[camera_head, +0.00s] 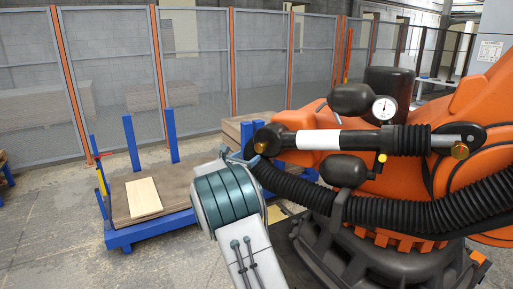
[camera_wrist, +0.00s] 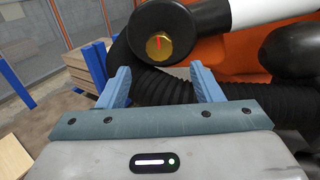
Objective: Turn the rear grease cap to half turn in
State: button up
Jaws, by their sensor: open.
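A brass grease cap (camera_wrist: 159,46) sits on the dark round end of the cylinder in the wrist view, with a red mark pointing about straight up. It also shows in the head view (camera_head: 260,147), at the cylinder's left end. A second brass cap (camera_head: 459,151) is at the cylinder's right end. I cannot tell from the pictures which one is called rear. My gripper (camera_wrist: 161,76) is open, its two blue fingers spread wide, with nothing held. The left-hand cap appears ahead of and between the fingers, apart from them. In the head view the gripper is mostly hidden behind my wrist.
The orange robot arm (camera_head: 440,185) fills the right side, with a black ribbed hose (camera_head: 410,213) below the cylinder. A pressure gauge (camera_head: 384,108) sits above it. A blue cart (camera_head: 150,233) bearing boards stands left. Mesh fencing (camera_head: 110,75) lines the back.

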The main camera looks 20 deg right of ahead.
aim_at(258, 148)
jog(key=p+x, duration=0.2)
jog(key=x, duration=0.6)
jog(key=shift+w, duration=0.1)
jog(key=c, duration=1)
